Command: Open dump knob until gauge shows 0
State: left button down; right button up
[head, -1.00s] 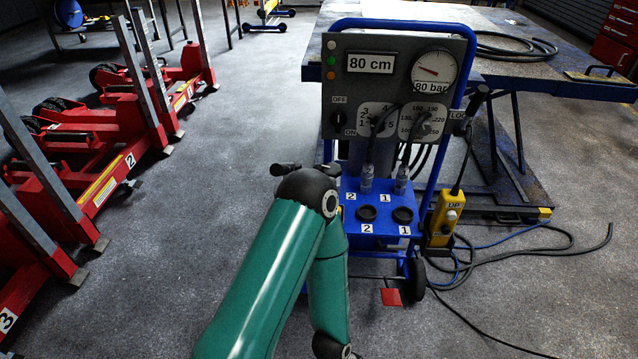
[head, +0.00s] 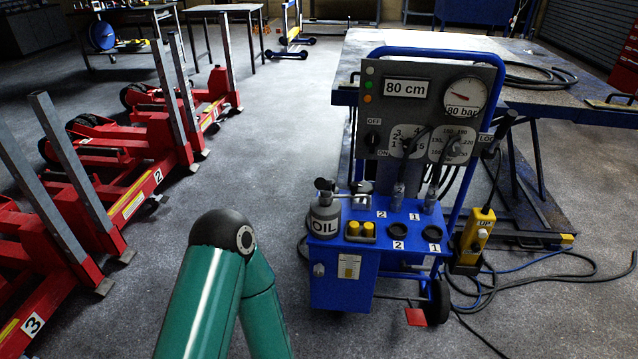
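The pump cart carries a grey control panel (head: 385,165). Its round gauge (head: 466,93) reads 80 bar, with the needle in the upper left of the dial. The display (head: 406,88) reads 80 cm. A small grey knob (head: 318,270) sticks out of the left of the blue tank's front (head: 338,292); I see no label naming it the dump knob. Black valve knobs (head: 398,231) and (head: 433,233) on the top are marked 2 and 1. A green arm of mine bends left of the cart; its gripper is out of view below. My other gripper is not in view.
A yellow pendant (head: 474,240) hangs on the cart's right, with hoses on the floor. Red jacks (head: 125,190) stand on the left. Floor between is clear.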

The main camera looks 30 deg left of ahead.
aim_at(364, 186)
jog(key=z, duration=1.3)
jog(key=i, duration=0.1)
jog(key=u, duration=2.65)
jog(key=i, duration=1.15)
jog(key=z, duration=0.25)
